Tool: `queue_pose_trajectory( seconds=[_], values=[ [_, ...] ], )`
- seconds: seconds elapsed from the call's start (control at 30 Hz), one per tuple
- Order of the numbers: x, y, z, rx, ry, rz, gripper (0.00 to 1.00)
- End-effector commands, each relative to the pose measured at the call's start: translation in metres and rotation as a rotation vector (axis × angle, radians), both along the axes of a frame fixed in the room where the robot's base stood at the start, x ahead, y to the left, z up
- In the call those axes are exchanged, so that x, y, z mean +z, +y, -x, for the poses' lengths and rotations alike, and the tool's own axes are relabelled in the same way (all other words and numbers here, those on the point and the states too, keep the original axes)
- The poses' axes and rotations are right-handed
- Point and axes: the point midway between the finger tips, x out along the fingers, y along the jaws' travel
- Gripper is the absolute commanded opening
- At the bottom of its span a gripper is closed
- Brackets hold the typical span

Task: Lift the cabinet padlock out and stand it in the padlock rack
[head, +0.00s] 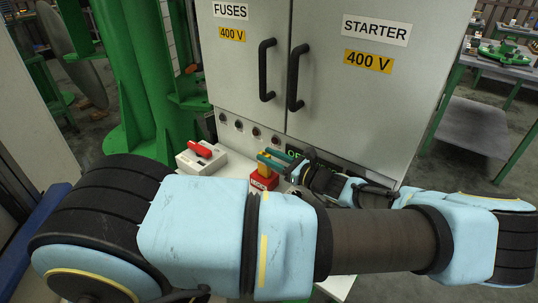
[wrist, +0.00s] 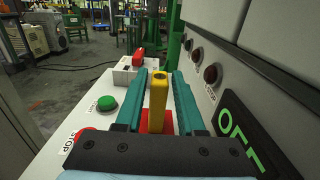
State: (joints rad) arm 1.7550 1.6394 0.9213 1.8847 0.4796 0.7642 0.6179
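The padlock has a red body (head: 263,181) with a pale label and a yellow upper part (head: 263,170). It stands on the white ledge in front of the cabinet. In the wrist view its yellow part (wrist: 158,100) rises between the teal fingers of my gripper (wrist: 160,80), with red (wrist: 144,123) below. The fingers are on either side of the yellow part, and narrow gaps seem to show beside it. In the head view my gripper (head: 273,160) is at the yellow part's height. My arm covers much of the ledge, and I cannot make out the padlock rack.
The grey cabinet (head: 340,100) with black handles rises close behind. A white box with a red switch handle (head: 201,150) sits left of the padlock. A green button (wrist: 107,103) and a red stop button (wrist: 83,135) are on the ledge. Indicator lamps (wrist: 210,72) line the cabinet front.

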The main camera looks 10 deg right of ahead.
Motion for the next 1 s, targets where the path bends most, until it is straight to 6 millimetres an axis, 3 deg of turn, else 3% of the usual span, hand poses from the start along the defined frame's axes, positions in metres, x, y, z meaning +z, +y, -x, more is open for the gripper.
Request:
queue_pose_trajectory(
  seconds=[0.2, 0.53, 1.0],
  values=[
    [0.000, 0.000, 0.000, 0.000, 0.000, 0.000, 0.62],
    [-0.001, -0.005, 0.004, -0.002, 0.001, 0.001, 0.62],
    [-0.003, -0.062, 0.064, -0.003, 0.003, 0.003, 0.62]
  ],
)
